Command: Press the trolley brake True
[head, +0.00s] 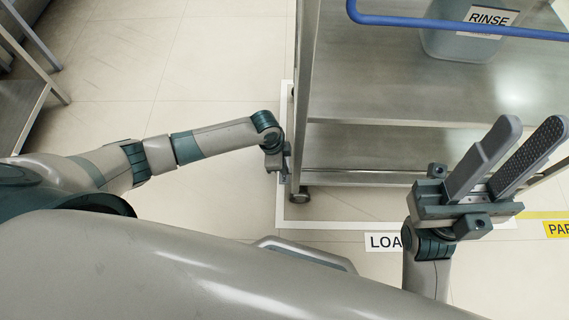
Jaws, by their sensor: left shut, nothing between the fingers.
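The steel trolley (390,150) stands at the upper right, with a blue handle (440,27) on top and stacked shelves. A caster (300,194) shows at the foot of its near left post. I cannot make out a separate brake pedal; my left gripper partly covers that area. My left gripper (285,176) points down beside the post, close to the caster, shut and empty. I cannot tell whether it touches anything. My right gripper (531,136) is raised in front of the trolley's right part, with its two fingers apart and nothing between them.
White floor tape marks a bay around the trolley, with a LOA... label (384,242) partly hidden by my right arm. A yellow label (558,229) lies at right. A metal table (25,100) stands at far left. Floor between is clear.

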